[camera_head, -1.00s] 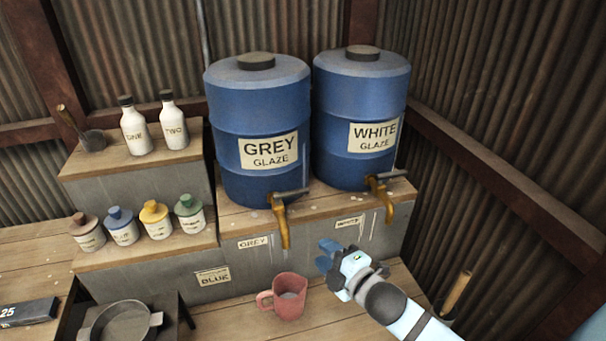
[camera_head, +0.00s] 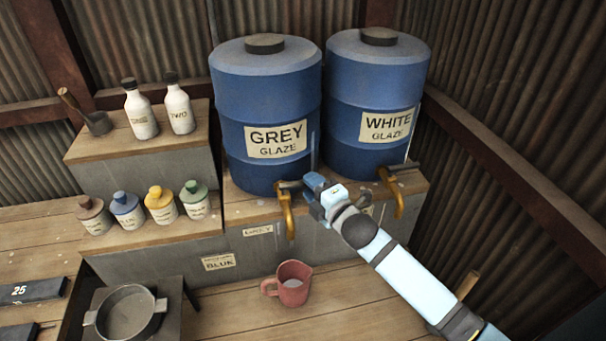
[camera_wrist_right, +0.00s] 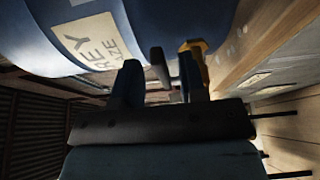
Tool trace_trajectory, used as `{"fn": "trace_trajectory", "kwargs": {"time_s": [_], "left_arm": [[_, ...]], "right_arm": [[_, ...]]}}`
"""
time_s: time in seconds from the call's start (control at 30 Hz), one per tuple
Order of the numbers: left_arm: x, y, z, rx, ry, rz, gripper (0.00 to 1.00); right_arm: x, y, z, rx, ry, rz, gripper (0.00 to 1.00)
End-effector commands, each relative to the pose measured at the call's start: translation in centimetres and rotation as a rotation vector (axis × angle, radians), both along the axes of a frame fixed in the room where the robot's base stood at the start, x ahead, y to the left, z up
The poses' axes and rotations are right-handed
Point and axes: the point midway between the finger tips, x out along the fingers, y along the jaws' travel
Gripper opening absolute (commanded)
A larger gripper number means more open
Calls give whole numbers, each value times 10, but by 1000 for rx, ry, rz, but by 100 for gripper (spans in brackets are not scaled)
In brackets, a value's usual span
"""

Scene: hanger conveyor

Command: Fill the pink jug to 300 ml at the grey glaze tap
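The pink jug (camera_head: 293,291) stands upright on the lower bench, below the grey glaze tap, with its handle to the left; something pale shows inside, but I cannot read a level. The grey glaze tap (camera_head: 289,217) has a brass spout and a dark lever, on the blue barrel labelled GREY GLAZE (camera_head: 262,95). My right gripper (camera_head: 311,186) is just right of this tap's lever. In the right wrist view its fingers (camera_wrist_right: 161,88) are apart, with the dark lever (camera_wrist_right: 160,66) showing between or just beyond them; contact is unclear. My left gripper is out of view.
The WHITE GLAZE barrel (camera_head: 372,90) and its tap (camera_head: 391,190) stand to the right. Several small glaze bottles (camera_head: 161,205) line the left step. A dark pan (camera_head: 127,313) sits left of the jug. Bare bench (camera_head: 235,312) lies around the jug.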

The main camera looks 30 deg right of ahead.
Motion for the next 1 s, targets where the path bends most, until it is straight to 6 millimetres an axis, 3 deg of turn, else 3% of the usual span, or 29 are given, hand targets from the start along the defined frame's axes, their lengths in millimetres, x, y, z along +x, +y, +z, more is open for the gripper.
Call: {"fn": "trace_trajectory", "kwargs": {"time_s": [0.23, 0.63, 0.8, 1.0], "left_arm": [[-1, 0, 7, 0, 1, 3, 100], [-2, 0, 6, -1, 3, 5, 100], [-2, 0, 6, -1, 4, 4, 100], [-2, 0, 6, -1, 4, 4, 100]], "right_arm": [[33, 5, 1, 2, 1, 0, 38], [39, 6, -1, 1, 1, 1, 38], [39, 6, 0, 1, 1, 1, 0], [39, 6, -1, 2, 1, 0, 0]]}}
